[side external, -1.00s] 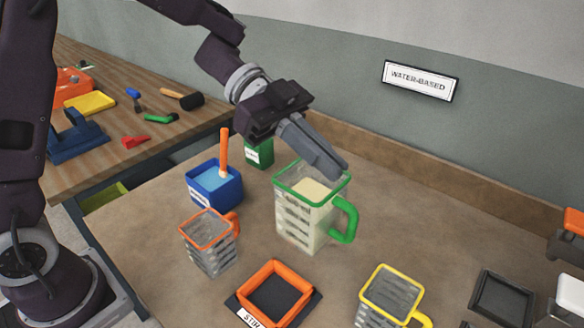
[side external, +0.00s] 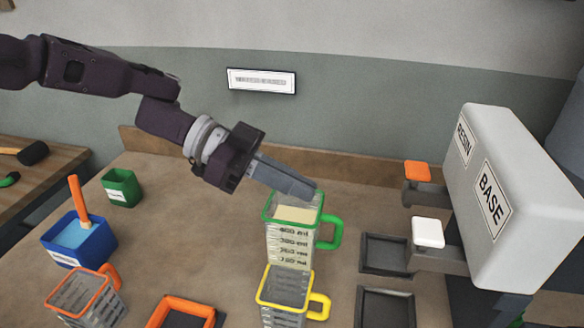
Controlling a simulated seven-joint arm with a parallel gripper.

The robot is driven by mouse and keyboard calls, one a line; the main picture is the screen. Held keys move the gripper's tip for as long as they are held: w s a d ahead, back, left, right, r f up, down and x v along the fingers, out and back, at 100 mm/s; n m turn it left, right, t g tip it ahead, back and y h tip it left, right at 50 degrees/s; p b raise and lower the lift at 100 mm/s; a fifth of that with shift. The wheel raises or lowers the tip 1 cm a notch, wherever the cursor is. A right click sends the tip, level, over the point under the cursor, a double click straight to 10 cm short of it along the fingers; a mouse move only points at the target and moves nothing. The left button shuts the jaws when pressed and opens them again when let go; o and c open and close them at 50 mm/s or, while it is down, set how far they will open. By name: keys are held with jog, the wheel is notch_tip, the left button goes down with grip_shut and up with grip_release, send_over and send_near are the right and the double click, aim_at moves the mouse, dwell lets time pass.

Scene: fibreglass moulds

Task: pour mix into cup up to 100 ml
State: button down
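A clear measuring jug with a green rim and green handle (side external: 290,246) stands upright, with pale cream mix (side external: 298,214) near its top. Printed ml marks show on its front. A clear cup with a yellow rim and handle (side external: 284,290) stands in front of it and looks empty. Another clear cup with an orange rim and handle (side external: 84,302) stands at the lower left and also looks empty. My gripper (side external: 310,190) points down to the right, its fingertips at or just above the green jug's back rim. The fingers overlap, so any gap is hidden; contact with the jug is unclear.
A blue tub (side external: 78,242) with an orange stick stands left, a green box (side external: 122,188) behind it. An orange-framed square (side external: 184,310) lies at the front. A white dispenser (side external: 510,200) marked RESIN and BASE stands right, beside dark trays (side external: 384,252). Bench left of the jug is clear.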

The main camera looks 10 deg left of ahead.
aim_at(288, 222)
jog(key=shift+s+r+m+t, duration=0.3)
jog(key=shift+r+m+t, duration=0.2)
jog(key=shift+r+m, duration=0.15)
jog(key=shift+s+r+m+t, duration=0.3)
jog(key=shift+r+m+t, duration=0.2)
jog(key=shift+r+m, duration=0.15)
dwell(0.6)
jog(key=shift+s+f+m+t, duration=0.2)
jog(key=shift+f+m, duration=0.1)
jog(key=shift+f, duration=0.25)
jog(key=shift+s+f+m+t, duration=0.1)
jog(key=shift+s+f+m, duration=0.15)
jog(key=shift+f, duration=0.25)
dwell(0.5)
jog(key=shift+s+f+m+t+h, duration=0.4)
jog(key=shift+s+f+m+t, duration=0.3)
jog(key=shift+m, duration=0.55)
jog(key=shift+s+f+m+t+h, duration=0.3)
jog(key=shift+s+f+m+t, duration=0.5)
jog(key=shift+m, duration=0.4)
dwell(2.1)
